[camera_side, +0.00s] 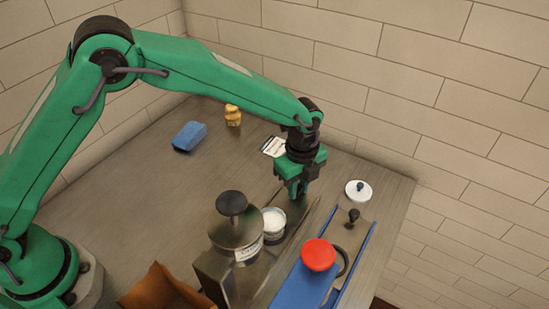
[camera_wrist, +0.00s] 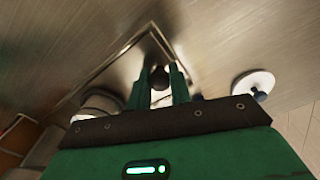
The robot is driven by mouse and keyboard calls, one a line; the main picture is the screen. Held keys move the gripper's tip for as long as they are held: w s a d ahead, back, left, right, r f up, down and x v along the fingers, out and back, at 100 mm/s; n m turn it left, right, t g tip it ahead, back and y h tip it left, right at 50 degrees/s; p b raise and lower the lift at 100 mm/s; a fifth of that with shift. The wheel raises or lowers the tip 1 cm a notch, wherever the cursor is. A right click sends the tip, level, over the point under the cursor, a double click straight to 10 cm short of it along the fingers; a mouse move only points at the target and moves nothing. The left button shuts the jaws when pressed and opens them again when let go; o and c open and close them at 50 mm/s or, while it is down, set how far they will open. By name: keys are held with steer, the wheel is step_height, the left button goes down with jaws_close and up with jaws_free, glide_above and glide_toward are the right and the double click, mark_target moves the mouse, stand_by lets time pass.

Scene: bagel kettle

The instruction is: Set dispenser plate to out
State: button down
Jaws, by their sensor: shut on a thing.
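My gripper (camera_side: 297,188) points down at the metal strip beside the jar in the side view. In the wrist view, my gripper's two green fingers (camera_wrist: 158,84) are on either side of a dark round knob (camera_wrist: 159,76), shut on it. The knob stands by a shiny metal plate or frame (camera_wrist: 152,45) with a pointed corner. I cannot tell for sure that this is the dispenser plate. In the side view the knob is hidden by the fingers, and only part of the metal strip (camera_side: 291,216) shows.
A metal pot with a black-knobbed lid (camera_side: 236,237) and an open white-filled jar (camera_side: 272,222) stand left of my gripper. To the right are a white lid (camera_side: 358,191) and a blue-railed track (camera_side: 291,287) with a red disc (camera_side: 318,254). A blue block (camera_side: 189,136) lies farther back.

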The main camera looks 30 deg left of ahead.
steer(key=shift+w, duration=0.35)
steer(key=c, duration=1.4)
jaws_free()
steer(key=shift+o, duration=0.5)
steer(key=shift+s, duration=0.1)
steer(key=shift+r, duration=0.15)
steer(key=shift+r, duration=3.8)
